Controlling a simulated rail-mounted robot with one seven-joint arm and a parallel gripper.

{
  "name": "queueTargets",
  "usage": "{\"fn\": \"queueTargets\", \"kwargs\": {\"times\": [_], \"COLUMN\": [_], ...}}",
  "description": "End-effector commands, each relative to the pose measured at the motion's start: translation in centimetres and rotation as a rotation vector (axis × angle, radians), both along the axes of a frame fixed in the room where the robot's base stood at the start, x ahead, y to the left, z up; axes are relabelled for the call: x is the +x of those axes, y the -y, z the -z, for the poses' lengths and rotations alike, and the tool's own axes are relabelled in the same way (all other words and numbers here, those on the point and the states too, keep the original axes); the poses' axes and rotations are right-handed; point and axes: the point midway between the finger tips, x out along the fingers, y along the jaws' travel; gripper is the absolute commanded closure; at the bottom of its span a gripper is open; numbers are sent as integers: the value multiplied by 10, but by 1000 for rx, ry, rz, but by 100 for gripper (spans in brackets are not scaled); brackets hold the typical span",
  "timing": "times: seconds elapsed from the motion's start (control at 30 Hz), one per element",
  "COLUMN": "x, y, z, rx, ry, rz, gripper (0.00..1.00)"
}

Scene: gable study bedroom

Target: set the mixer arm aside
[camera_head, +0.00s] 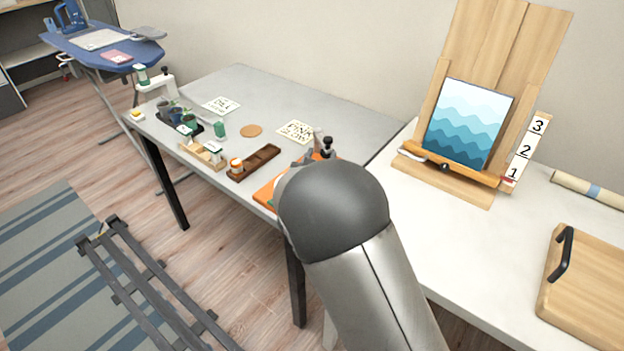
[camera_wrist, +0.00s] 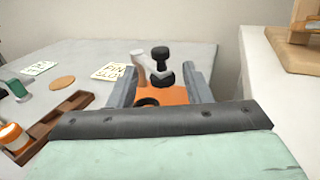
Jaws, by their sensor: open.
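What looks like the mixer arm (camera_wrist: 140,62), a pale lever with a black knob (camera_wrist: 159,54), stands over an orange base (camera_wrist: 172,96) in the wrist view. In the head view its black knob (camera_head: 327,146) shows just beyond my arm, above the orange base (camera_head: 268,192). My gripper (camera_wrist: 160,80) is open, with one grey finger on each side of the lever and knob. I cannot tell whether either finger touches them. In the head view my arm hides most of the gripper and base.
A brown tray (camera_head: 262,163) with an orange-and-white jar (camera_head: 236,167) lies left of the base. An easel (camera_head: 450,188) stands on the white table at right.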

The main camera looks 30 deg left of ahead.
Motion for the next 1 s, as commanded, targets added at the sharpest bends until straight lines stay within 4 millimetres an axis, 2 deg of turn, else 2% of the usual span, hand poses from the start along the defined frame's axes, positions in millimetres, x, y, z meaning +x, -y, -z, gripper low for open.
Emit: {"fn": "queueTargets", "kwargs": {"times": [0.03,0.2,0.4,0.53,0.8,0.83,0.97,1.0], "x": [-14,-51,-78,-86,-87,-87,-82,-78], "y": [2,8,14,15,16,16,13,11], "z": [0,0,0,0,0,0,-2,-4], "rx": [1,0,0,0,0,0,4,5], "ry": [-1,-1,1,0,0,0,21,36], "rz": [-3,-2,-1,0,0,1,36,68], "gripper": [55,55,55,55,55,61,97,100]}}
